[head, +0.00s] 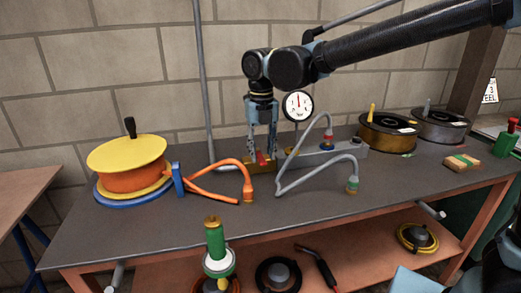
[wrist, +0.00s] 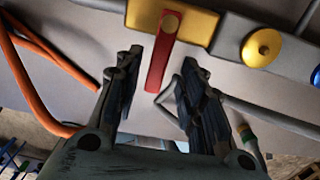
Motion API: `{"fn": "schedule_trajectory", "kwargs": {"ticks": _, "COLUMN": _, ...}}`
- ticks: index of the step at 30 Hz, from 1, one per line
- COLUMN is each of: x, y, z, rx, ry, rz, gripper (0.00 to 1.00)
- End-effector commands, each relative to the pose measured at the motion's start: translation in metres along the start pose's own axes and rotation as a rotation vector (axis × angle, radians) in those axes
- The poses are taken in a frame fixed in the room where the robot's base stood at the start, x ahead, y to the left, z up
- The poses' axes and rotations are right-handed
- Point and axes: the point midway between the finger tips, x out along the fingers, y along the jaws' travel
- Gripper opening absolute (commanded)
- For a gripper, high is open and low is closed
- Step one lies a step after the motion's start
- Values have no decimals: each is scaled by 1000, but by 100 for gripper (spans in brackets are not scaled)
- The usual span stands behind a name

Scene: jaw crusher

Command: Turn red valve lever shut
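The red valve lever (wrist: 158,62) sits on a brass valve body (wrist: 190,22) in the wrist view. It points from the body down between my fingers. My gripper (wrist: 155,85) is open, one finger on each side of the lever with a gap on both sides. In the head view my gripper (head: 262,150) hangs pointing down over the valve, and the red lever (head: 261,158) shows between its fingers. The brass body (head: 285,164) lies on the workbench, partly hidden by the fingers.
A pressure gauge (head: 298,105) stands just behind the valve. An orange hose (head: 215,165) lies to its left and a grey hose (head: 308,178) to its right. A yellow-and-orange reel (head: 127,165) stands at the left. The bench front (head: 150,225) is mostly clear.

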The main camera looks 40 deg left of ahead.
Motion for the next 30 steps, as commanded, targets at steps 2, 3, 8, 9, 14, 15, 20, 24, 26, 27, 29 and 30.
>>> {"fn": "schedule_trajectory", "kwargs": {"ticks": 2, "x": -11, "y": 0, "z": 0, "rx": 0, "ry": 0, "rz": 0, "gripper": 37}}
{"fn": "schedule_trajectory", "kwargs": {"ticks": 3, "x": -17, "y": 0, "z": 0, "rx": 0, "ry": 0, "rz": 0, "gripper": 37}}
{"fn": "schedule_trajectory", "kwargs": {"ticks": 8, "x": -48, "y": -1, "z": 0, "rx": 0, "ry": 0, "rz": 0, "gripper": 37}}
{"fn": "schedule_trajectory", "kwargs": {"ticks": 9, "x": -55, "y": -2, "z": 0, "rx": 1, "ry": 0, "rz": 0, "gripper": 37}}
{"fn": "schedule_trajectory", "kwargs": {"ticks": 14, "x": -83, "y": -1, "z": 1, "rx": -1, "ry": 0, "rz": 1, "gripper": 37}}
{"fn": "schedule_trajectory", "kwargs": {"ticks": 15, "x": -89, "y": -2, "z": 1, "rx": -1, "ry": 0, "rz": 1, "gripper": 37}}
{"fn": "schedule_trajectory", "kwargs": {"ticks": 20, "x": -105, "y": -2, "z": 1, "rx": 0, "ry": 0, "rz": 1, "gripper": 37}}
{"fn": "schedule_trajectory", "kwargs": {"ticks": 24, "x": -111, "y": -2, "z": 1, "rx": 0, "ry": 0, "rz": 1, "gripper": 37}}
{"fn": "schedule_trajectory", "kwargs": {"ticks": 26, "x": -112, "y": -2, "z": 1, "rx": 0, "ry": 0, "rz": 1, "gripper": 37}}
{"fn": "schedule_trajectory", "kwargs": {"ticks": 27, "x": -112, "y": -2, "z": 1, "rx": 0, "ry": 0, "rz": 1, "gripper": 37}}
{"fn": "schedule_trajectory", "kwargs": {"ticks": 29, "x": -112, "y": -2, "z": 1, "rx": 0, "ry": 0, "rz": 1, "gripper": 37}}
{"fn": "schedule_trajectory", "kwargs": {"ticks": 30, "x": -112, "y": -2, "z": 1, "rx": 0, "ry": 0, "rz": 1, "gripper": 37}}
